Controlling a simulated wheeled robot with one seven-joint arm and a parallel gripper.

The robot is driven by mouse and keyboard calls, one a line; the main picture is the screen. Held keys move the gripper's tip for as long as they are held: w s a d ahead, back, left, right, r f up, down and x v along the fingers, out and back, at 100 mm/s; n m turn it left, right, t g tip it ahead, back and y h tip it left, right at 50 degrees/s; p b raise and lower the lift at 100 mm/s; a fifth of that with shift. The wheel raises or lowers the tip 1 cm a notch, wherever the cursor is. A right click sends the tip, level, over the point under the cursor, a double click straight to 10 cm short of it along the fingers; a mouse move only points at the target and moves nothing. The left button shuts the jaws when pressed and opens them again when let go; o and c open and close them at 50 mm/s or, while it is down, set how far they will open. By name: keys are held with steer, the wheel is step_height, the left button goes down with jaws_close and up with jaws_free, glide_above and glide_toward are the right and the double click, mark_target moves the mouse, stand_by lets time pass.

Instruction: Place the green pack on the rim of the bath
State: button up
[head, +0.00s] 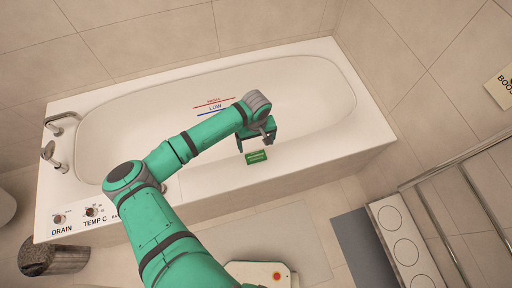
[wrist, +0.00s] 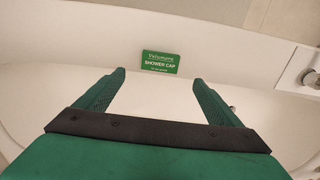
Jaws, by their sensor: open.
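The green pack (head: 256,156) lies on the near rim of the bath (head: 310,143) in the head view. In the wrist view the green pack (wrist: 160,62), labelled "SHOWER CAP", shows on the pale rim beyond my fingertips. My gripper (head: 270,139) is over the bath's near side, close to the pack. In the wrist view my gripper (wrist: 157,76) is open with nothing between its fingers, and the pack appears apart from them.
Taps (head: 58,122) and the DRAIN and TEMP C knobs (head: 91,212) are at the bath's left end. A metal bin (head: 54,256) stands on the floor at lower left. A metal rail (head: 455,160) is at right. The near rim right of the pack is clear.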

steer(key=w+d+r+m+t+h, duration=0.15)
steer(key=d+r+h, duration=0.25)
steer(key=d, duration=0.9)
steer(key=d+r+m+t+h, duration=0.1)
steer(key=d+r+t+h, duration=0.2)
steer(key=d, duration=1.1)
steer(key=d+r+n+t+h, duration=0.1)
steer(key=d+r+t+h, duration=0.4)
steer(key=d+r, duration=0.8)
steer(key=s+a+f+n+t+y, duration=0.3)
steer(key=s+a+y, duration=0.2)
steer(key=s+a, duration=0.5)
steer(key=s+a+f+n+t+y, duration=0.2)
steer(key=s+a+f+t+y, duration=0.3)
steer(key=a, duration=0.8)
steer(key=s+a+r+m+g+y, duration=0.2)
steer(key=s+a+m, duration=0.5)
steer(key=s+a, duration=0.9)
steer(key=v, duration=0.3)
steer(key=shift+s+r, duration=0.3)
